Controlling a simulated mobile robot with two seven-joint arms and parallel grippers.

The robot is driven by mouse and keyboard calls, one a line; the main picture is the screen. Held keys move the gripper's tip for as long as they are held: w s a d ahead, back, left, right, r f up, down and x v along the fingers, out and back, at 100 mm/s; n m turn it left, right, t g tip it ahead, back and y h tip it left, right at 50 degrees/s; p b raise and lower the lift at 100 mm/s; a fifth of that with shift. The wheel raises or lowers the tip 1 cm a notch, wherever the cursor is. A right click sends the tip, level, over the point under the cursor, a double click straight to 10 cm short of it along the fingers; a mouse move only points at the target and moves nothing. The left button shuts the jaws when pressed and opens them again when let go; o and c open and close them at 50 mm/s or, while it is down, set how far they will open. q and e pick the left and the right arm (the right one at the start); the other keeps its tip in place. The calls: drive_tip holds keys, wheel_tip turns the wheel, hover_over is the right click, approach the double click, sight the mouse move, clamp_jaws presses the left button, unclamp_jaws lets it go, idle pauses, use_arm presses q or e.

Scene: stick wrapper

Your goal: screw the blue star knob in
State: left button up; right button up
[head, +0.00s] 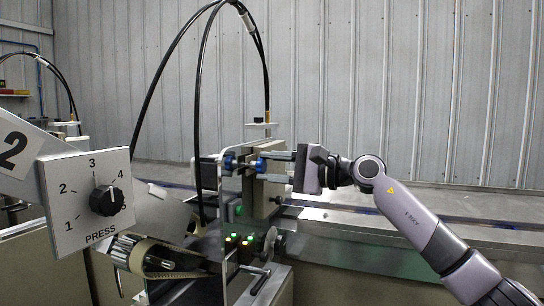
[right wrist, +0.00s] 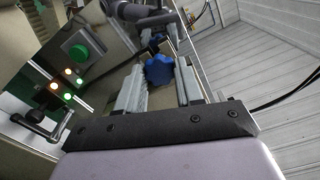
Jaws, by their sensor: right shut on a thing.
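The blue star knob (right wrist: 159,70) sits between the fingertips of my right gripper (right wrist: 160,78) in the right wrist view. In the head view the knob (head: 260,165) shows at the left ends of my right gripper's fingers (head: 263,166), which reach in from the right. The right gripper is shut on the knob. The knob is at the machine's upright bracket; its screw and the hole are too small to make out. My left gripper is in neither view.
A press dial (head: 106,200) stands at the front left. A panel with small lit lamps (head: 238,241) and a crank handle (head: 258,284) lie below the gripper. Black cables (head: 197,100) arch overhead.

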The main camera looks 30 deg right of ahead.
drive_tip(key=m+p, duration=0.1)
drive_tip(key=m, duration=0.1)
drive_tip(key=shift+r+m+p, duration=0.2)
drive_tip(key=shift+m+p, duration=0.1)
drive_tip(key=shift+p, duration=0.05)
drive_tip(key=m+p, duration=0.2)
drive_tip(key=shift+m, duration=0.4)
drive_tip(key=m+p, duration=0.2)
drive_tip(key=shift+m+p, duration=0.35)
drive_tip(key=shift+m, duration=0.05)
drive_tip(key=shift+f+m+p, duration=0.2)
drive_tip(key=shift+m+p, duration=0.1)
drive_tip(key=shift+m, duration=0.5)
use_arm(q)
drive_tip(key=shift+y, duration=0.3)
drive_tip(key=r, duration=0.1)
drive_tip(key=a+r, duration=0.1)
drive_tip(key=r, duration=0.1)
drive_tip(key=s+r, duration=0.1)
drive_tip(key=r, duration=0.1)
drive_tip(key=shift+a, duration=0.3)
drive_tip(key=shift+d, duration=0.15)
use_arm(e)
drive_tip(key=o, duration=1)
drive_tip(key=shift+c, duration=0.2)
